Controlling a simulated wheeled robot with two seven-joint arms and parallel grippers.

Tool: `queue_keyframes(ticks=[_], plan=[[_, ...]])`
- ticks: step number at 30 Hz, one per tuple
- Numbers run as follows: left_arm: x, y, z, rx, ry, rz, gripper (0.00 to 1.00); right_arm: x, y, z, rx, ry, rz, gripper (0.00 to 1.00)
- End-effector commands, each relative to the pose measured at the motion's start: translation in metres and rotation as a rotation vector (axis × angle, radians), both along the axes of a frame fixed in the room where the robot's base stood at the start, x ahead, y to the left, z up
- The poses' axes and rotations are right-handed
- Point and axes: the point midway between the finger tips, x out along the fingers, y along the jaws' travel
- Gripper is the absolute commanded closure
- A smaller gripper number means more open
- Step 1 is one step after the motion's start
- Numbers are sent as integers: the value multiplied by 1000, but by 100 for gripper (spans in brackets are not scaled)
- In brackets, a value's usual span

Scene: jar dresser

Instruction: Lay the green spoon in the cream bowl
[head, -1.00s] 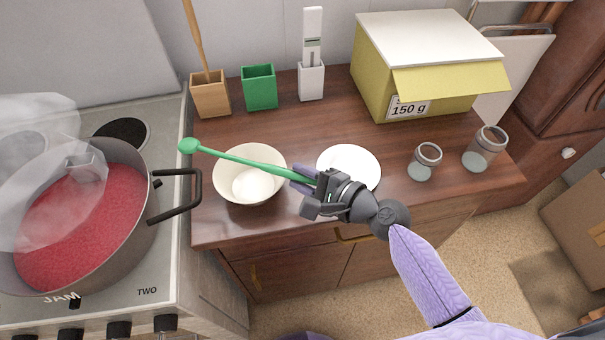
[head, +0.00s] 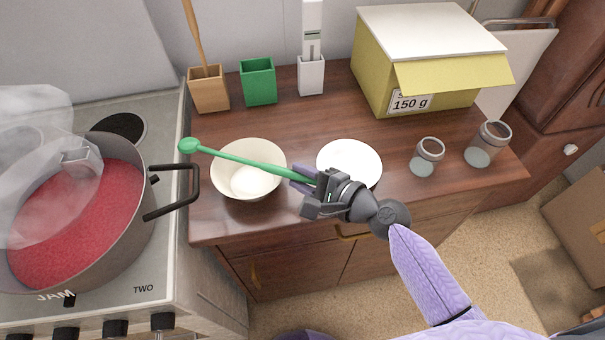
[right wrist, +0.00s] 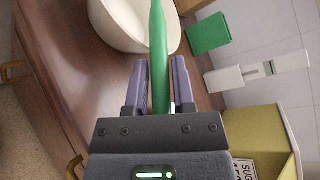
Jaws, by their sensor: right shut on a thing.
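The green spoon (head: 240,159) is held by its handle end in my right gripper (head: 303,180), which is shut on it. The handle also shows between the fingers in the right wrist view (right wrist: 158,60). The spoon passes above the cream bowl (head: 229,187), and its head points left, out past the bowl's left rim toward the pot. The bowl stands on the dresser near its left front, and also shows in the right wrist view (right wrist: 110,22). The bowl looks empty. My right gripper is just right of the bowl. My left gripper is not in view.
A white plate (head: 350,158) lies behind my right gripper. Two glass jars (head: 427,157) stand at the right. A yellow box (head: 425,70), a green holder (head: 258,82) and a wooden holder (head: 208,90) stand at the back. A pot of red jam (head: 75,215) is left.

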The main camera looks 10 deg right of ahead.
Motion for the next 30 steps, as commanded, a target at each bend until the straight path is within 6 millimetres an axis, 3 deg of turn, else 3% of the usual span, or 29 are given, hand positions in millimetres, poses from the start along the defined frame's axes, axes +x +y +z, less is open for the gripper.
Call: queue_keyframes(ticks=[1,6,16,30], plan=[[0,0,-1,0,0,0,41,0,0,-1,0,0,0,64],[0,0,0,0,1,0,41,0,0,0,0,0,0,29],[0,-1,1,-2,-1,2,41,-5,-4,1,0,0,-1,28],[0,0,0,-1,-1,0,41,-69,-60,18,-2,2,1,28]])
